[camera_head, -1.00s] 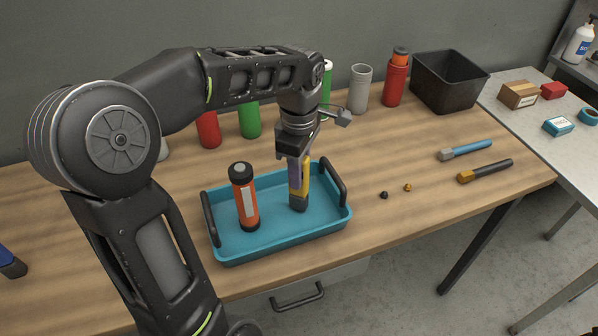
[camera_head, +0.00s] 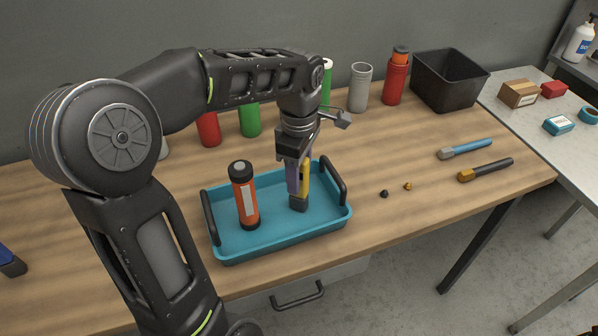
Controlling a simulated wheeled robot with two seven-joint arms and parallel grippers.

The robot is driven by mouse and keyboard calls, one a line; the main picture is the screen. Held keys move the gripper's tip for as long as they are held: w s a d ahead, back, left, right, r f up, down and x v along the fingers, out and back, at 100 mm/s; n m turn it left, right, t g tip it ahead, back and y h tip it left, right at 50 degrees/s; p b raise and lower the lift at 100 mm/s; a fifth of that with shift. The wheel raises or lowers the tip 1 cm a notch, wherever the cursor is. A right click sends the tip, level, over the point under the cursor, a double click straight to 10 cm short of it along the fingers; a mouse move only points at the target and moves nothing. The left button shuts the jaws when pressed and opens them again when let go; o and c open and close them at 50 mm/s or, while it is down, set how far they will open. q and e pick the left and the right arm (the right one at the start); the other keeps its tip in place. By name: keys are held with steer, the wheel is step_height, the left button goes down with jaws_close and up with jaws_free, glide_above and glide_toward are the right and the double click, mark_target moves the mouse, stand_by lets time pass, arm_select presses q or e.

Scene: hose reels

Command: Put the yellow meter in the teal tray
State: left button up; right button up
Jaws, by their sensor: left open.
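The teal tray (camera_head: 262,244) lies on the wooden table, with dark handles at its two ends. The yellow meter (camera_head: 306,178) is inside the right part of the tray, mostly hidden behind my left gripper's finger. My left gripper (camera_head: 299,198) points down into the tray at the meter, and its jaws are open around or beside it; I cannot tell whether they touch. An orange bottle with a black cap (camera_head: 246,200) stands upright in the left part of the tray.
Red (camera_head: 209,130) and green (camera_head: 250,120) cylinders, a grey cup (camera_head: 360,88), a red-orange bottle (camera_head: 395,80) and a black bin (camera_head: 447,82) stand along the back. The front right table is clear.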

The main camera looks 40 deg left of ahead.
arm_select(q)
step_height(320, 180, up, 6)
steer(key=shift+w+f, duration=0.1)
steer(key=shift+f, duration=0.05)
step_height(320, 180, up, 6)
steer(key=p, duration=0.3)
steer(key=shift+f, duration=0.2)
steer(key=shift+r+p, duration=0.55)
steer(key=shift+p, duration=0.2)
steer(key=shift+f, duration=0.1)
